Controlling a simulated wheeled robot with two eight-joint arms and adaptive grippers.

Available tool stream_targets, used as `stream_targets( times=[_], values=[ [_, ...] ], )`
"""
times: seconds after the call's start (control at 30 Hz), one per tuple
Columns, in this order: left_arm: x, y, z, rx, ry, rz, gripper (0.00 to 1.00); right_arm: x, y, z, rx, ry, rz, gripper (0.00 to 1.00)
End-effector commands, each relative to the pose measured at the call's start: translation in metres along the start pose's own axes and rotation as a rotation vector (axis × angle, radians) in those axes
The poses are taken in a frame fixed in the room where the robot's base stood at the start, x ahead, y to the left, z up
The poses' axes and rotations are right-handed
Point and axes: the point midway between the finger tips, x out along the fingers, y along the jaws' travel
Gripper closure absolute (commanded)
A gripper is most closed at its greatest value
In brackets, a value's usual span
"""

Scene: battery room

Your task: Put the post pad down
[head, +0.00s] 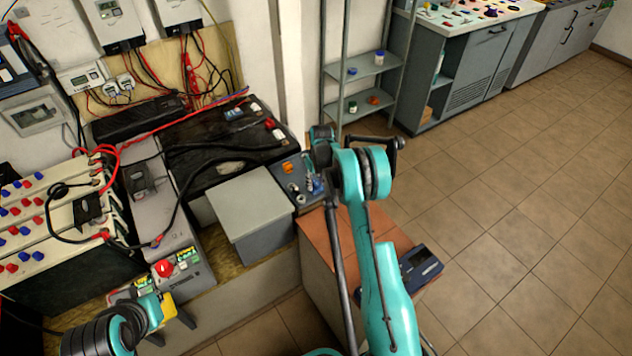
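My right arm, teal, reaches up from the bottom centre in the head view. Its gripper (314,184) points down over a small dark unit with an orange part (288,168) and metal studs, just right of a grey lidded box (250,205). The arm and its dark joints hide much of this spot. I cannot make out a post pad, nor whether the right gripper's fingers are apart or hold something. My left gripper (186,318) is at the lower left, partly seen, by a box with a red knob (164,268); its fingers are unclear.
A battery bank with red and blue caps (22,212) and black cables stands at the left. A reddish-topped cabinet (385,228) with a dark blue device (420,266) is under my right arm. A shelf rack (362,66) stands behind. The tiled floor at right is clear.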

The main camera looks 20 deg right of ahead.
Motion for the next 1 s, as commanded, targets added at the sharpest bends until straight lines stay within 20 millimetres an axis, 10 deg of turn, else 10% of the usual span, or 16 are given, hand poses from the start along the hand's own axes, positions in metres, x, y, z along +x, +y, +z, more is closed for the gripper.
stream_targets(
  times=[0.37, 1.0],
  values=[
    [-0.006, 0.0, -0.004, 0.0, 0.0, 0.0, 1.0, -0.013, 0.0, -0.001, 0.0, 0.0, 0.0, 0.63],
    [-0.029, 0.0, -0.021, 0.0, 0.0, 0.0, 1.0, -0.124, -0.001, 0.0, 0.0, 0.001, 0.0, 0.63]
  ],
)
